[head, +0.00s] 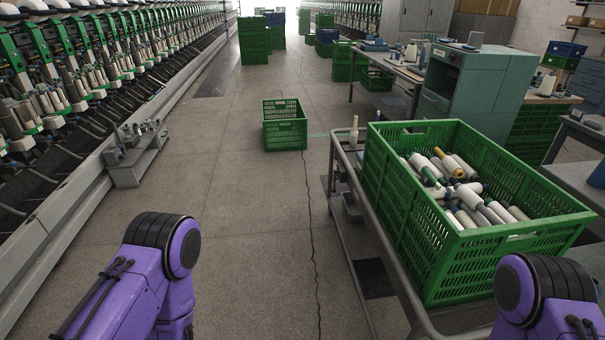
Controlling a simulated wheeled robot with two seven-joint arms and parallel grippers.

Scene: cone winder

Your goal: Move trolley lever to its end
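A grey metal trolley (341,163) stands at the right and carries a large green crate (425,222) of white cones and tubes. A pale upright piece (354,131) stands at the trolley's far left corner; I cannot tell whether it is a lever or a cone. A small grey carriage (134,168) with small fittings on top stands by the machine rail at the left. No lever can be made out clearly on either one. My purple arms show at the bottom left and bottom right, but both grippers are out of view.
A winding machine (75,85) runs along the left side. A small green crate (285,126) stands on the floor ahead, with stacked crates (254,42) farther back. Benches and a grey-green cabinet (478,90) line the right.

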